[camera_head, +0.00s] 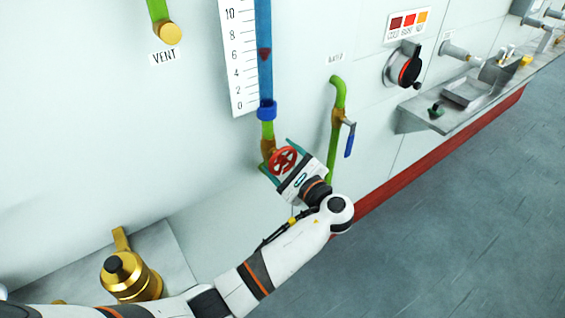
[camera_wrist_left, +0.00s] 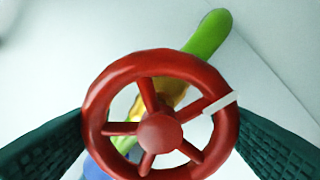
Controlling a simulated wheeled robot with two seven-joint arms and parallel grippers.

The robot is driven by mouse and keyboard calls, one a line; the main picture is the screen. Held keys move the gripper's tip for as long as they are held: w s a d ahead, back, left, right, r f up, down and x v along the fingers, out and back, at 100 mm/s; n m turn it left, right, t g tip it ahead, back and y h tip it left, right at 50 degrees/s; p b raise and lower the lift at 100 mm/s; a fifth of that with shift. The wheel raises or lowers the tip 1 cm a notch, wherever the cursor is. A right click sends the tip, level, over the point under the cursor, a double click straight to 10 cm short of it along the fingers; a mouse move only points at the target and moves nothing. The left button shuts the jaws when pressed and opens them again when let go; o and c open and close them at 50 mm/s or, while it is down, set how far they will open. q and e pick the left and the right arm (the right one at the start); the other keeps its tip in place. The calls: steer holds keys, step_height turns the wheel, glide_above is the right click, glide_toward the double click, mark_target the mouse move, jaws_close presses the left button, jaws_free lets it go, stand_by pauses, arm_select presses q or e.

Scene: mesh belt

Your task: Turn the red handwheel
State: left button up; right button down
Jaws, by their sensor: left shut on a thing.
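The red handwheel (camera_head: 282,160) sits on a brass valve at the foot of a blue column on the wall. In the left wrist view the red handwheel (camera_wrist_left: 160,131) fills the middle, with several spokes, a round hub and a white mark on its upper right rim. My left gripper (camera_head: 281,161) reaches it from the lower right. Its two dark green fingers (camera_wrist_left: 160,135) stand on either side of the rim, shut on the wheel. The brass valve and green pipe behind the wheel are partly hidden by it. My right gripper is not in view.
A green pipe with a blue-handled valve (camera_head: 349,140) stands just right of my gripper. A numbered scale (camera_head: 237,60) is above. A black dial (camera_head: 403,66) and a metal shelf (camera_head: 415,117) are further right. A brass canister (camera_head: 130,280) stands lower left.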

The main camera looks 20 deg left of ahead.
arm_select(q)
steer(key=shift+f+n+b, duration=0.1)
steer(key=shift+n+b, duration=0.4)
steer(key=shift+n, duration=0.7)
steer(key=o, duration=1)
